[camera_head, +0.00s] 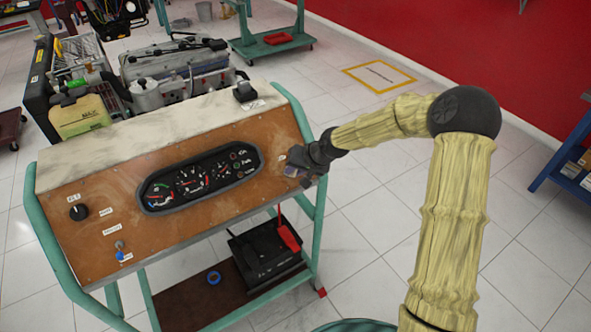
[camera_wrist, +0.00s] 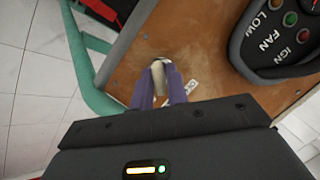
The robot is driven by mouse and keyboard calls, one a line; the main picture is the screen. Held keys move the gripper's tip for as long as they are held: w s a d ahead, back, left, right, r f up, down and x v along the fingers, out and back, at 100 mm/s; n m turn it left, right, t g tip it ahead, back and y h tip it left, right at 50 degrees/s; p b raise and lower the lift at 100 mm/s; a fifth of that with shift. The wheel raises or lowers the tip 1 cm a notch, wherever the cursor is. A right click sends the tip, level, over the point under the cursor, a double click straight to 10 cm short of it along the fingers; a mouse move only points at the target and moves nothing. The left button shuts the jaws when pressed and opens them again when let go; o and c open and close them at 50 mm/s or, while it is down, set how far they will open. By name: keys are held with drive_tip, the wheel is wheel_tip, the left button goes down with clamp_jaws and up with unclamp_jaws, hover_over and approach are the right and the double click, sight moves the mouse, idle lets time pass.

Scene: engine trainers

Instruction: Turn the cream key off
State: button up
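The cream key (camera_wrist: 158,78) sits in its round lock on the brown wooden panel, in the upper middle of the wrist view. My gripper (camera_wrist: 160,82) has its two purple fingers on either side of the key, and they look shut on it. A small white label (camera_wrist: 191,86) is just right of the fingers. In the head view my gripper (camera_head: 288,180) is at the right end of the panel (camera_head: 110,205); it hides the key there.
The gauge cluster (camera_head: 200,180) is left of my gripper. A black knob (camera_head: 78,212) and a blue key (camera_head: 120,254) are on the panel's left. The green frame (camera_wrist: 95,60) runs close by. A black battery (camera_head: 265,250) stands on the lower shelf.

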clamp_jaws()
drive_tip(key=shift+n, duration=0.4)
drive_tip(key=n+h+b, duration=0.1)
drive_tip(key=n, duration=0.1)
drive_tip(key=shift+a+n, duration=0.15)
drive_tip(key=shift+n, duration=0.25)
drive_tip(key=shift+s+n+t+h+b, duration=0.1)
drive_tip(key=shift+n+t+h+b, duration=0.5)
drive_tip(key=shift+n, duration=1.2)
drive_tip(key=shift+o, duration=2.2)
unclamp_jaws()
